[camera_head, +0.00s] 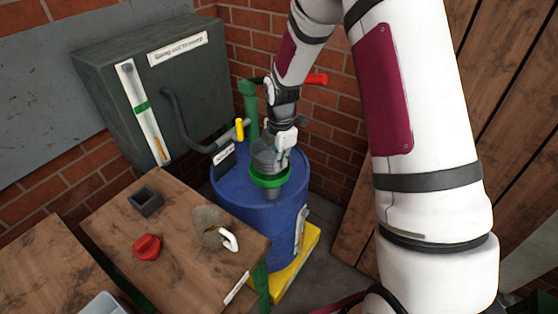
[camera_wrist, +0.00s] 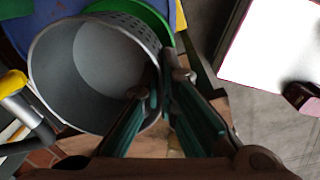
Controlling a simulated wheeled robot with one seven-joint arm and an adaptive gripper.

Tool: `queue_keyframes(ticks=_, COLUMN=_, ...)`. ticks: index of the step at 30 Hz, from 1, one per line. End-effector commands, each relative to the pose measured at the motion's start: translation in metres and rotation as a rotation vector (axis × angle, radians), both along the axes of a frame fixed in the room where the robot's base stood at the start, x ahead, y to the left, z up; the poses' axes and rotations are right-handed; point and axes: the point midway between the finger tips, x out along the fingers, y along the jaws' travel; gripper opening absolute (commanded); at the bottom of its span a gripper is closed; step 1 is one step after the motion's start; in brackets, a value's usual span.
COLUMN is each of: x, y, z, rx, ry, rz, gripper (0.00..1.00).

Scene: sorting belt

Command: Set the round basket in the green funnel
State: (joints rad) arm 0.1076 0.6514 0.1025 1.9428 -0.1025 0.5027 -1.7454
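The round basket (camera_head: 264,154) is grey metal with a perforated wall; in the wrist view it (camera_wrist: 95,65) shows its open mouth and empty inside. My gripper (camera_head: 282,155) is shut on the basket's wall, with a finger on either side of it in the wrist view (camera_wrist: 163,88). The green funnel (camera_head: 270,181) sits on top of the blue drum (camera_head: 255,213). The basket overlaps the funnel's back left in the head view. In the wrist view, the funnel's green rim (camera_wrist: 152,16) shows past the basket's upper right side. I cannot tell whether they touch.
A green pump pipe (camera_head: 250,105) with a red handle (camera_head: 316,79) and a yellow-handled valve (camera_head: 239,130) stand close behind the basket. A wooden table (camera_head: 185,260) at the left front carries a red knob (camera_head: 147,247), a dark square cup (camera_head: 146,201) and a white hook (camera_head: 229,239).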

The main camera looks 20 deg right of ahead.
Motion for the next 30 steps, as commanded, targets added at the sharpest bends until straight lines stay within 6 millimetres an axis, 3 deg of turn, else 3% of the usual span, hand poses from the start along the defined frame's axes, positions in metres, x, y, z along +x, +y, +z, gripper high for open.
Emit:
queue_keyframes(ticks=15, x=0.000, y=0.000, z=-0.018, rx=0.000, ry=0.000, rz=0.000, gripper=0.00)
queue_keyframes(ticks=30, x=0.000, y=0.000, z=-0.021, rx=0.000, ry=0.000, rz=0.000, gripper=0.00)
